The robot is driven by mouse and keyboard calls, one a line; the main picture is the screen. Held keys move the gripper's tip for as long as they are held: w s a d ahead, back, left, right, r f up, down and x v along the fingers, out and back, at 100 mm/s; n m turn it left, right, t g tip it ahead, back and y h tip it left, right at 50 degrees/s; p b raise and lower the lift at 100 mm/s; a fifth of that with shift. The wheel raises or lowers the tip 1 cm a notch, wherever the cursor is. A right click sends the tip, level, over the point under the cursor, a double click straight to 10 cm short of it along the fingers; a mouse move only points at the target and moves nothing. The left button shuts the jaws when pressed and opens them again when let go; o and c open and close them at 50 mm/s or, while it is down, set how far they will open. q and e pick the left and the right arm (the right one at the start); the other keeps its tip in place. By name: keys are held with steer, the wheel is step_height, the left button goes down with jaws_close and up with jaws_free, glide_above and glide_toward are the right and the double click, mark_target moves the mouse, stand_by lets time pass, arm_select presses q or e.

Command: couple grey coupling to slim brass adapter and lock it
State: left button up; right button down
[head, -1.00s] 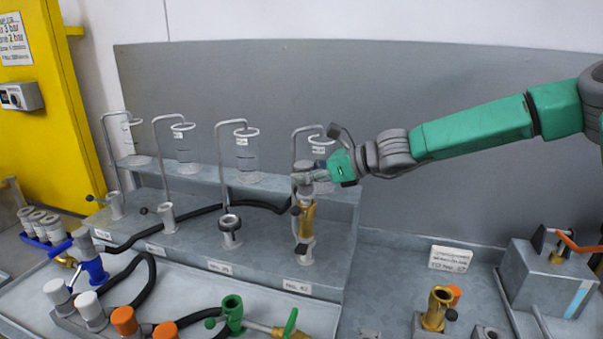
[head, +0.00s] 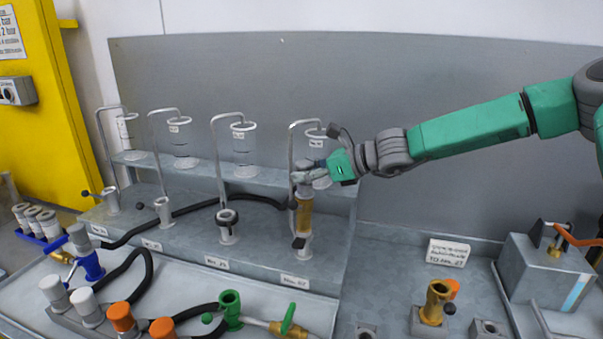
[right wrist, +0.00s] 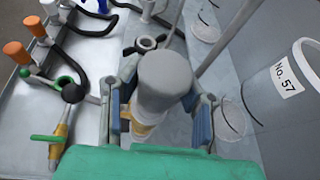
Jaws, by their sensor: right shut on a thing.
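The grey coupling (head: 302,178) stands upright over the slim brass adapter (head: 304,218) on the front right post of the grey rack. In the right wrist view the coupling (right wrist: 164,82) is a grey cylinder between the fingers, with some brass (right wrist: 146,130) showing below it. My right gripper (head: 312,174) is shut on the coupling from the right; its fingers (right wrist: 158,112) lie on both sides. Coupling and adapter are in line and look touching; I cannot tell whether they are locked. A black lever (head: 298,242) shows low on the post. My left gripper is not in view.
Several hooked metal pipes and clear cylinders (head: 245,145) stand left of my gripper. A post with a black ring (head: 227,217) is beside it. Black hoses, orange and white caps, and a green valve (head: 231,310) lie in front. Another brass fitting (head: 436,303) stands at right.

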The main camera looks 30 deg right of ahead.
steer(key=shift+d+f, duration=0.15)
steer(key=shift+f, duration=0.05)
steer(key=c, duration=1.1)
jaws_free()
steer(key=shift+d, duration=0.1)
steer(key=shift+o, duration=0.5)
steer(key=shift+s+d+f, duration=0.1)
steer(key=shift+d, duration=0.2)
steer(key=shift+a+r, duration=0.2)
steer(key=shift+a, duration=0.2)
steer(key=shift+r, duration=0.25)
step_height(320, 180, up, 9)
steer(key=p, duration=0.8)
steer(key=shift+f, duration=0.15)
steer(key=shift+r+p, duration=0.35)
steer(key=shift+r, duration=0.15)
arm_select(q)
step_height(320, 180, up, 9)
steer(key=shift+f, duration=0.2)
arm_select(e)
steer(key=shift+f, duration=0.1)
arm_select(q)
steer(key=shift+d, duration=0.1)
